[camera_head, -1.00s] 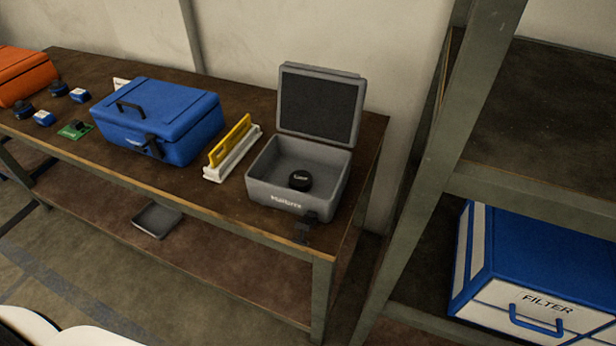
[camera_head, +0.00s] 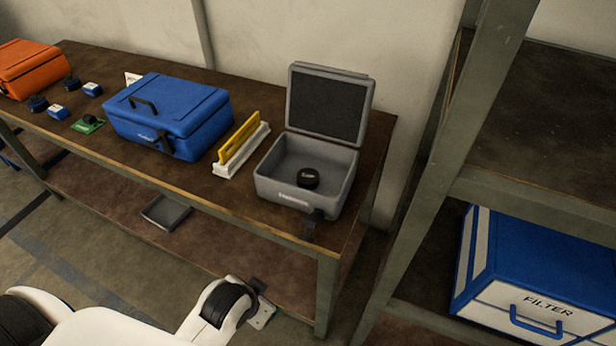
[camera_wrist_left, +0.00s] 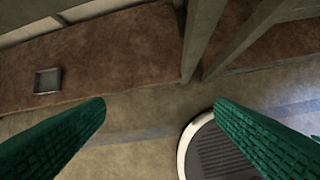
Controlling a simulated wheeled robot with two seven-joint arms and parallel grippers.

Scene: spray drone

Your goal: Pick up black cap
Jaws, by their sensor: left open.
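The black cap (camera_head: 308,178) is a short round piece lying inside the open grey case (camera_head: 262,187) on the table. The case lid stands raised at the back. In the head view my left arm reaches in from the lower left, in front of the table and below its top. Only the back part of my left gripper (camera_head: 262,308) shows there, well below the case. In the left wrist view my left gripper (camera_wrist_left: 160,108) has its two green fingers wide apart with nothing between them. The cap is not in the wrist view. My right gripper is not in view.
A yellow and white piece (camera_head: 240,148) stands left of the case, beside a closed blue case (camera_head: 170,105). An orange case (camera_head: 28,68) and several small parts lie farther left. A metal shelf post (camera_head: 430,170) and a blue FILTER box (camera_head: 530,265) stand right.

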